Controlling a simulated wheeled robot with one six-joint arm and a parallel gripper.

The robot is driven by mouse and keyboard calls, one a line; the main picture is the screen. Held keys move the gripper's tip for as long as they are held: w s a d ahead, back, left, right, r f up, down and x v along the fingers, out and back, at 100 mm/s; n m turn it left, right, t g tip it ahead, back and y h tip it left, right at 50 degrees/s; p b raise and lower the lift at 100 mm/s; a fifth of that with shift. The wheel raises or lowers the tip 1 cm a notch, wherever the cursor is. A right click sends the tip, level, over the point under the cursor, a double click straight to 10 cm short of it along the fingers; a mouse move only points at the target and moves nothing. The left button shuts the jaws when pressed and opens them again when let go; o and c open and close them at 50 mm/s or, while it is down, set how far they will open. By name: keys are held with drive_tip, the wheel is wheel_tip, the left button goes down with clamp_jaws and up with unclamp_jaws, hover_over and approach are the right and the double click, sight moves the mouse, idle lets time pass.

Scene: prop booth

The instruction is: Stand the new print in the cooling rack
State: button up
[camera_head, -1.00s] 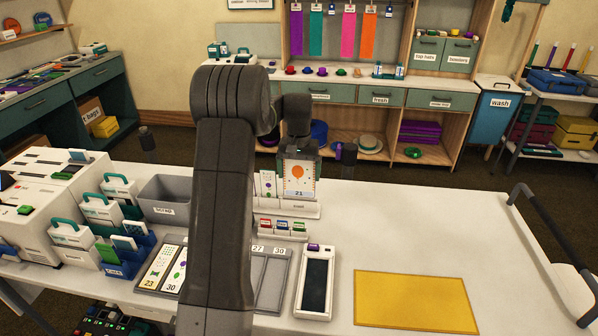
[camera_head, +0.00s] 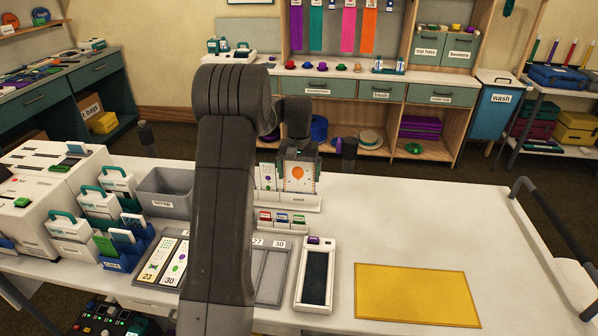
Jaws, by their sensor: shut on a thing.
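The new print (camera_head: 299,178) is a white card with an orange balloon. My gripper (camera_head: 300,164) is shut on it from above, with the jaws at its side edges. The print is upright, and its lower edge is hidden behind the front lip of the white cooling rack (camera_head: 299,198). It looks to be in the rack's right part; whether it touches the bottom cannot be seen. Another white print with green marks (camera_head: 267,177) stands in the rack to its left. My arm hides the rack's left end.
A grey scrap bin (camera_head: 161,204) stands left of my arm. Small coloured cards in a holder (camera_head: 280,219) are in front of the rack. A dark-screened device (camera_head: 316,276) and a yellow mat (camera_head: 415,294) lie nearer. The table's right side is clear.

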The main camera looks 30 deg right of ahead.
drive_tip(key=shift+f+b, duration=0.4)
drive_tip(key=shift+f, duration=0.6)
drive_tip(key=o, duration=0.4)
drive_tip(key=shift+c, duration=0.2)
wheel_tip(320, 180, up, 14)
drive_tip(key=b, duration=0.1)
drive_tip(key=shift+f, duration=0.15)
wheel_tip(320, 180, down, 14)
drive_tip(key=shift+r+p, duration=0.1)
drive_tip(key=shift+p, duration=0.4)
drive_tip(key=shift+r, duration=0.2)
drive_tip(key=shift+r, duration=0.15)
idle(0.3)
